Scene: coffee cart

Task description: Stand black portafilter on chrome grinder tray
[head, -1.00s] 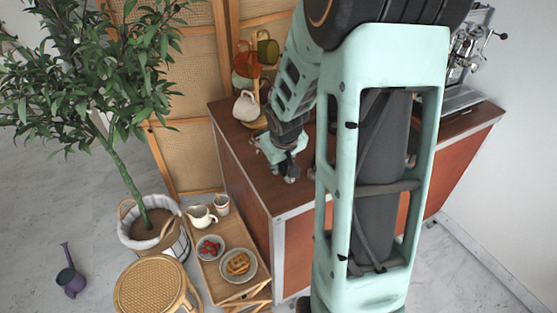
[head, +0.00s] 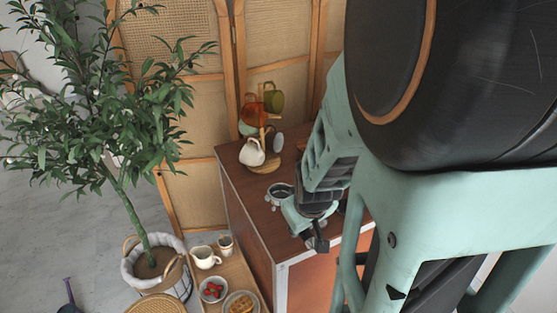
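My gripper (head: 314,238) hangs at the end of my mint-green arm, over the front edge of the brown cart top (head: 246,181). Its fingers are small and dark, and I cannot tell whether they are open or shut or hold anything. A small round metal-rimmed thing (head: 279,191) shows on the cart top just behind my gripper; I cannot tell whether it is the black portafilter. I cannot make out the chrome grinder or its tray. My arm covers the right part of the cart.
A mug tree with coloured mugs (head: 262,107) and a white one (head: 252,153) stands at the cart's back left. A low wooden stand holds a cream jug (head: 206,257) and bowls (head: 213,290). A potted tree (head: 150,262) is at left, a cane screen (head: 283,48) behind.

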